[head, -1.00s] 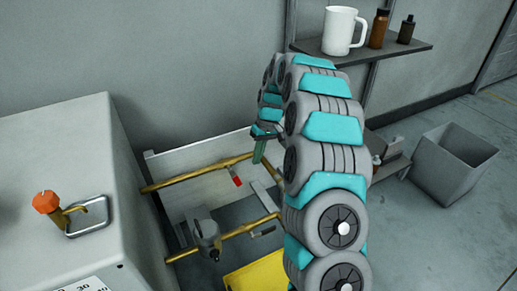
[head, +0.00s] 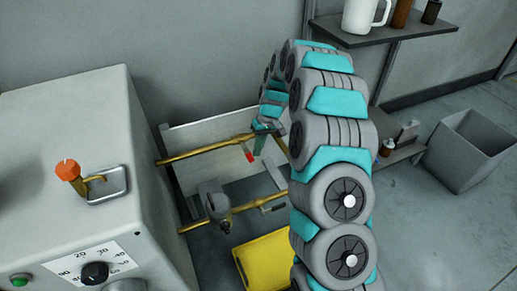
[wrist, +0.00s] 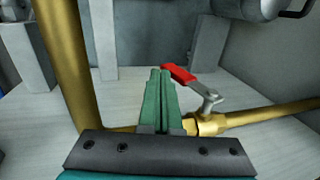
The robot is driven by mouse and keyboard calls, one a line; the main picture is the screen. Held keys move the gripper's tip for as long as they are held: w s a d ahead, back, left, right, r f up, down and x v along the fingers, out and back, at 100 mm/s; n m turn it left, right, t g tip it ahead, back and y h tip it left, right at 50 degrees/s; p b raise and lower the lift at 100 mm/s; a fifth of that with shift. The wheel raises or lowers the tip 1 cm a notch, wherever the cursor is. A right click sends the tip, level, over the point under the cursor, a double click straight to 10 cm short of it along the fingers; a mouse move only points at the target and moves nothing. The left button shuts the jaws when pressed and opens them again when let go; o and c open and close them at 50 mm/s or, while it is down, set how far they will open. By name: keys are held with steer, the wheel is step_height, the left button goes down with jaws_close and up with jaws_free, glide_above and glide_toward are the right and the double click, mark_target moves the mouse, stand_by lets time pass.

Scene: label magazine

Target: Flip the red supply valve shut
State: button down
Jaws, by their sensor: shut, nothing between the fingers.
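The supply valve's red-tipped lever (head: 249,156) sits on the upper brass pipe. In the wrist view its red grip (wrist: 179,74) joins a grey arm that slants down right to a brass valve body (wrist: 208,125). The lever lies slanted across the pipe rather than along it. My gripper (head: 259,151) is shut and empty, its green fingers pressed together. In the wrist view the fingertips (wrist: 160,72) are just left of the red grip, very close; I cannot tell whether they touch it.
A thick upright brass pipe (wrist: 69,65) stands left of my fingers. A lower pipe carries a grey fitting (head: 217,207). A yellow bin (head: 265,262) is below. A grey cabinet (head: 60,120) with an orange-knobbed lever (head: 68,170) stands left. A shelf (head: 390,35) is upper right.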

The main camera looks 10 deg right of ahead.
steer(key=y+b, duration=0.1)
steer(key=a+f+y+b, duration=0.1)
steer(key=b, duration=0.1)
steer(key=shift+s+f+b, duration=0.15)
steer(key=shift+f+b, duration=0.1)
steer(key=shift+b, duration=0.05)
stand_by(0.3)
